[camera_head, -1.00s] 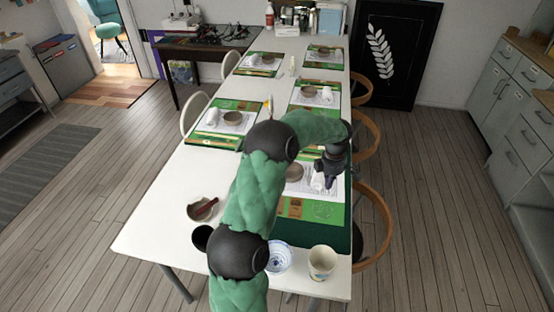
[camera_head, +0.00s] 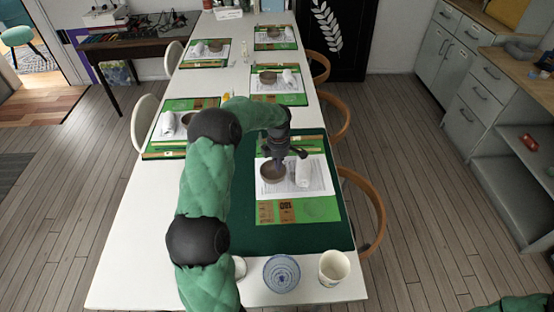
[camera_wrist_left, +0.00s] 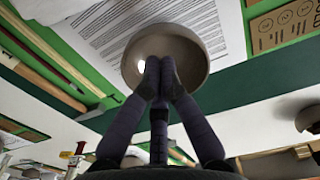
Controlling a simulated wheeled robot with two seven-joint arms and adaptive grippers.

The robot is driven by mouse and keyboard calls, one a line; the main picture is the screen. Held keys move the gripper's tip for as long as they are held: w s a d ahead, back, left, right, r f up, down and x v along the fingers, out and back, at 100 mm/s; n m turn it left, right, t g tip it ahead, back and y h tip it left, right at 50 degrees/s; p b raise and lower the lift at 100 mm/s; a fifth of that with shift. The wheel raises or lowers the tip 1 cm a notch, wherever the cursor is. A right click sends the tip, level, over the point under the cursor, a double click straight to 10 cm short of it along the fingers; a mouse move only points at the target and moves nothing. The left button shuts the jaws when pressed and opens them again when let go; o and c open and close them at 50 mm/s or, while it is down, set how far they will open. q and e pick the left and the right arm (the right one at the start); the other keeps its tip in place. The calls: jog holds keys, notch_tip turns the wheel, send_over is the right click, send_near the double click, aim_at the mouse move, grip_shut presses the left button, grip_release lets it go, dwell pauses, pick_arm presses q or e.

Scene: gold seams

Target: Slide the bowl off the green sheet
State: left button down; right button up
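The brown bowl (camera_head: 272,171) stands upright on a printed white page near the left edge of the bright green sheet (camera_head: 325,209). In the left wrist view the bowl (camera_wrist_left: 190,45) shows its open inside. My left gripper (camera_head: 279,161) is above the bowl. Its fingertips (camera_wrist_left: 160,72) are together and overlap the bowl's inside at the near rim; whether they touch it I cannot tell. Nothing shows between them. My right gripper is out of view.
A white roll (camera_head: 303,173) lies right of the bowl. A dark green mat (camera_head: 300,238) lies under the sheet. A patterned blue bowl (camera_head: 281,273) and a pale cup (camera_head: 334,267) stand at the front. The white table (camera_head: 130,240) is bare at left.

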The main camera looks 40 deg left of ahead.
aim_at(268, 170)
pick_arm(q)
notch_tip(268, 170, down, 4)
jog(key=shift+r+b, duration=0.2)
jog(key=shift+b, duration=0.3)
jog(key=shift+s+a+r+b, duration=0.2)
jog(key=shift+s+a+b, duration=0.15)
jog(key=shift+s+a, duration=0.6)
jog(key=shift+s+a+r, duration=0.1)
jog(key=shift+s+a, duration=0.2)
jog(key=shift+a, duration=0.25)
jog(key=s+a, duration=0.2)
jog(key=a, duration=0.1)
jog(key=s+a+p, duration=0.1)
jog(key=s+a, duration=0.2)
jog(key=s+a+p, duration=0.1)
jog(key=s+a, duration=0.2)
jog(key=a, duration=0.1)
jog(key=shift+s, duration=0.15)
jog(key=shift+d, duration=0.1)
